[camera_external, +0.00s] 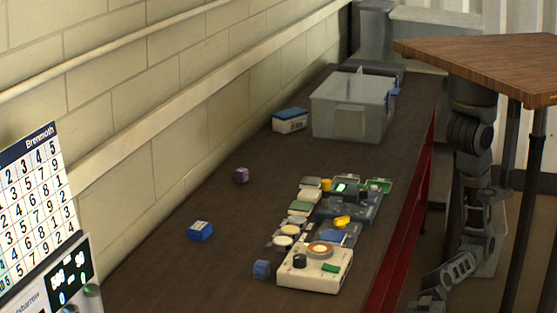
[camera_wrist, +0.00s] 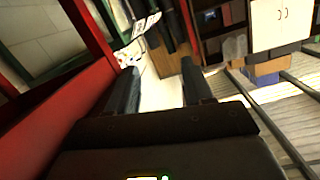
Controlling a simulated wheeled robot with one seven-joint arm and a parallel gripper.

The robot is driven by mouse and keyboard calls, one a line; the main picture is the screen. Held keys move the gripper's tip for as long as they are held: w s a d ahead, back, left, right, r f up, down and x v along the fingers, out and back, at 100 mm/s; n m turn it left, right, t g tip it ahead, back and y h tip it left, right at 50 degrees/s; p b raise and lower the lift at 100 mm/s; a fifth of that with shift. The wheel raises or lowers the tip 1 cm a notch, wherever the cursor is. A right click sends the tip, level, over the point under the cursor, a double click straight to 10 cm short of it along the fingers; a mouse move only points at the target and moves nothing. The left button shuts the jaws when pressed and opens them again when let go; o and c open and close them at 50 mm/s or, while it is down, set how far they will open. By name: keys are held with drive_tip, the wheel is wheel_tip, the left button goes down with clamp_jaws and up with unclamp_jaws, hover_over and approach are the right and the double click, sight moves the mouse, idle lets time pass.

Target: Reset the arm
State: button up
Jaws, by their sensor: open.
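My arm hangs low at the right of the external view, beside the red side of the workbench and below its top. Its end is at the bottom edge of that view, where the fingers cannot be made out clearly. In the wrist view my gripper (camera_wrist: 160,82) shows two dark fingers held well apart. Nothing is between them. The red bench side (camera_wrist: 62,112) runs close along the left of the wrist view.
The dark workbench (camera_external: 180,262) holds a clear bin (camera_external: 345,112), a blue-lidded box (camera_external: 290,121), a purple cube (camera_external: 241,175), a blue box (camera_external: 200,231) and clustered devices (camera_external: 316,270). A wooden tabletop (camera_external: 490,62) stands right. The wrist view shows a white cabinet (camera_wrist: 280,22).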

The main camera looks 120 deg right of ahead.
drive_tip(key=s+d+m+t+h+p, duration=0.1)
drive_tip(key=s+d+m+h, duration=0.15)
drive_tip(key=s+d, duration=0.4)
drive_tip(key=s+d+m+t+h+p, duration=0.1)
drive_tip(key=s+d+m+h+p, duration=0.2)
drive_tip(key=d, duration=0.7)
drive_tip(key=s+d+r+h, duration=0.2)
drive_tip(key=s+d+r, duration=0.2)
drive_tip(key=s+d, duration=0.2)
drive_tip(key=s+d+r+h+p, duration=0.1)
drive_tip(key=s+d+r+h, duration=0.2)
drive_tip(key=s+d, duration=0.3)
drive_tip(key=shift+s+r, duration=0.85)
drive_tip(key=shift+s, duration=0.4)
drive_tip(key=shift+d+m, duration=0.1)
drive_tip(key=shift+m, duration=0.15)
